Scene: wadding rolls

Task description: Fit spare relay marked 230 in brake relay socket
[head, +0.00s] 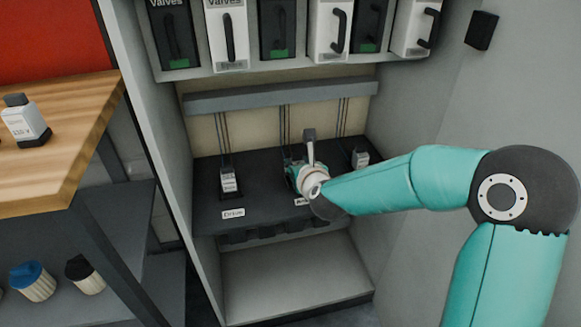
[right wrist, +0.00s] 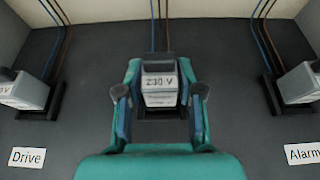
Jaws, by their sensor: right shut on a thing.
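A grey-white relay marked 230 V (right wrist: 159,84) is between the fingers of my right gripper (right wrist: 160,97), which is shut on it. In the head view my right gripper (head: 308,178) is over the middle of the dark shelf and hides the relay. A dark socket base (right wrist: 160,113) shows directly below the relay; I cannot tell whether the relay is seated in it. The label in front of this middle place (head: 302,202) is mostly covered by my arm and unreadable. My left gripper is not in view.
Relays stand in sockets on both sides: one by the Drive label (right wrist: 28,157), one by the Alarm label (right wrist: 303,153). Cables rise behind each place. Cabinet walls enclose the shelf (head: 205,215). Another relay (head: 25,121) stands on the wooden bench (head: 70,120) at left.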

